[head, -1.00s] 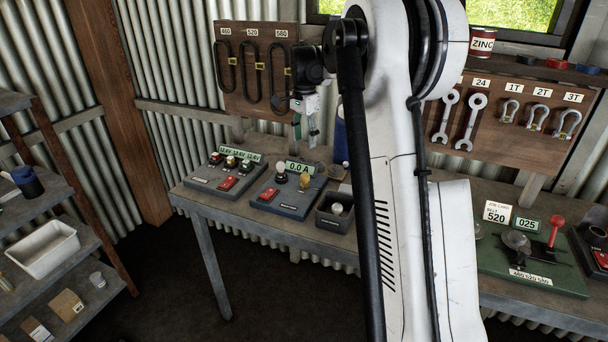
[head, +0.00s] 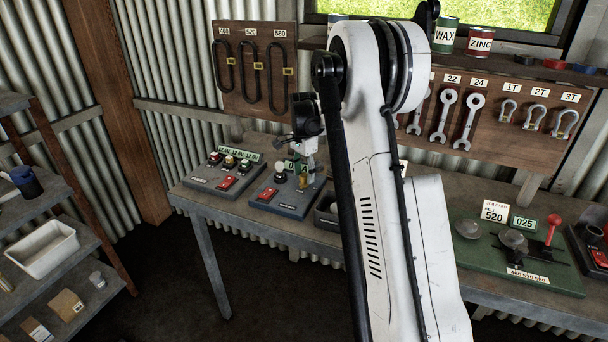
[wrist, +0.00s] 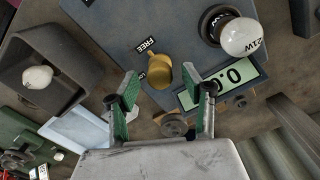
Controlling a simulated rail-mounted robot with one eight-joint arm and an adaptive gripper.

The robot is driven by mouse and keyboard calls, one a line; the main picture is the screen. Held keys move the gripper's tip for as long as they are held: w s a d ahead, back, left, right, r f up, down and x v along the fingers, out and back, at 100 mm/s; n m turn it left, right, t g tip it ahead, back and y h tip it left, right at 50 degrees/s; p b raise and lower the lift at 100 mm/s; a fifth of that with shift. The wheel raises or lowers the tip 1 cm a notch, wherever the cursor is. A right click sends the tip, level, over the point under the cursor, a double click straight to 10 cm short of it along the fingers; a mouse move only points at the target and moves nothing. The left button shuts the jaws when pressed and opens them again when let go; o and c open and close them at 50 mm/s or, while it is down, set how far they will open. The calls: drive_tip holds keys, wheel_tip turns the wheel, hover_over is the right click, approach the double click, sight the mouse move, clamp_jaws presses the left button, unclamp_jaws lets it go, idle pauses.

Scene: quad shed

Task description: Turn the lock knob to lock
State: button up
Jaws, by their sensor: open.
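The brass lock knob (wrist: 158,73) sits on the blue-grey panel in the wrist view. Its narrow end points up toward the FREE label (wrist: 146,45). A second label beside the knob is partly hidden; only its first letters show. My gripper (wrist: 161,84) is open, with green-padded fingers on either side of the near part of the knob in the picture. I cannot tell whether either finger touches it.
A white bulb (wrist: 241,37) and a green display (wrist: 222,85) reading 0 stand close to the right finger. A grey bin (wrist: 50,68) holding a pale round object is at left.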

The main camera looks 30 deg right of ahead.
drive_tip(key=shift+f, duration=0.3)
clamp_jaws()
